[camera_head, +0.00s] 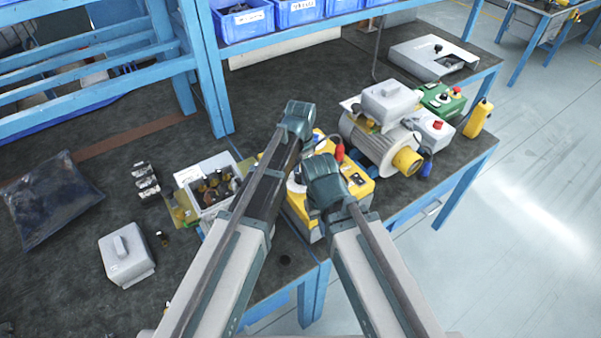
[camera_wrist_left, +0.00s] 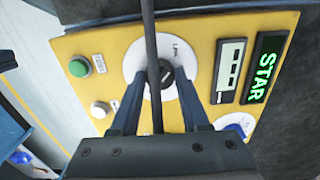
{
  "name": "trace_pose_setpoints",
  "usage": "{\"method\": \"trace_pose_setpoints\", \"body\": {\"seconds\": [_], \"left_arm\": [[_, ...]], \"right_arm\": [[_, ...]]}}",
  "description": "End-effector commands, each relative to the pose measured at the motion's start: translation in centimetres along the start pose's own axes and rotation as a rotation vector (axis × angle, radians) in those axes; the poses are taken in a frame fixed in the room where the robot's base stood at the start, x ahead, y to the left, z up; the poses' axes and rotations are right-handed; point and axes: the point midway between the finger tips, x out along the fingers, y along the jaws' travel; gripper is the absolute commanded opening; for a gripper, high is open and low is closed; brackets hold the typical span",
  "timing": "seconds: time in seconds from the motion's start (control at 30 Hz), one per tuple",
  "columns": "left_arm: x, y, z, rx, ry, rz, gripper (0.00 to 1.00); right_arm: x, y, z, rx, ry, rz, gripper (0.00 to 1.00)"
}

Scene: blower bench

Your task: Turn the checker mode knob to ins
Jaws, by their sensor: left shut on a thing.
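The checker (camera_head: 358,184) is a yellow box at the bench's front edge, partly hidden by my arms. Its panel (camera_wrist_left: 100,45) fills much of the left wrist view. The mode knob (camera_wrist_left: 166,75) is dark and sits on a white round dial (camera_wrist_left: 187,50); its label is too small and covered to read fully. My left gripper (camera_wrist_left: 160,77) has its fingers on either side of the knob and is shut on it. In the head view, my left gripper (camera_head: 299,174) is over the checker, mostly hidden. My right arm ends over the checker; its fingers are hidden.
The panel has a green button (camera_wrist_left: 79,67), a white button (camera_wrist_left: 100,109), a small meter (camera_wrist_left: 229,70) and a display (camera_wrist_left: 265,68) with green letters. A motor blower (camera_head: 375,142) stands to the right. An open parts box (camera_head: 209,192) stands left. A grey cover (camera_head: 127,255) lies front left.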

Motion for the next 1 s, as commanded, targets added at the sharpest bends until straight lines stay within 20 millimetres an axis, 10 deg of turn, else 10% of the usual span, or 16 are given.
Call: {"method": "trace_pose_setpoints", "body": {"seconds": [1.0], "left_arm": [[0.01, 0.01, 0.0, 0.736, 0.0, 0.0, 0.0]], "right_arm": [[0.01, 0.0, 0.0, 0.0, 0.0, 0.0, 0.0]]}}
